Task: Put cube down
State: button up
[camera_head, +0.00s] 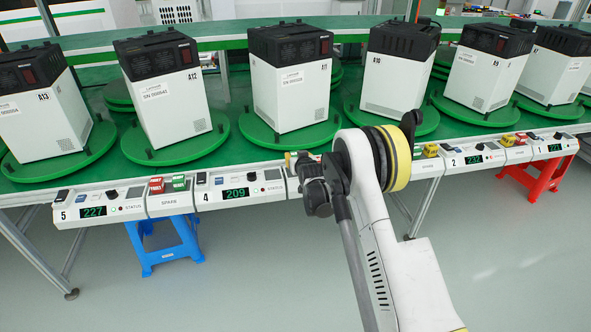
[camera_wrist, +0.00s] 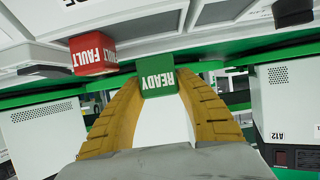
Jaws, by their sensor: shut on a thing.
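My gripper (camera_wrist: 160,88) shows in the wrist view, with its two yellow-brown fingers shut on a green cube (camera_wrist: 159,83) marked READY. The lettering appears upside down. A red cube (camera_wrist: 93,54) marked FAULT sits to the left of the held cube, against the white control panel (camera_wrist: 150,38). The green cube is close to the panel's edge; I cannot tell whether it touches it. In the head view my arm hides the held cube and most of my gripper, in front of the middle of the panel row.
White machines with black tops, such as A12 (camera_head: 166,90), stand on green turntables (camera_head: 175,145). Another red cube (camera_head: 156,186) and green cube (camera_head: 179,183) sit on the panel between displays 5 and 4. Blue (camera_head: 170,240) and red (camera_head: 540,180) stools stand below.

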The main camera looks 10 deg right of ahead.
notch_tip(320, 180, down, 4)
jog(key=shift+a+f+b, duration=0.1)
jog(key=shift+f+b, duration=0.05)
jog(key=shift+b, duration=1)
jog(key=o, duration=1.1)
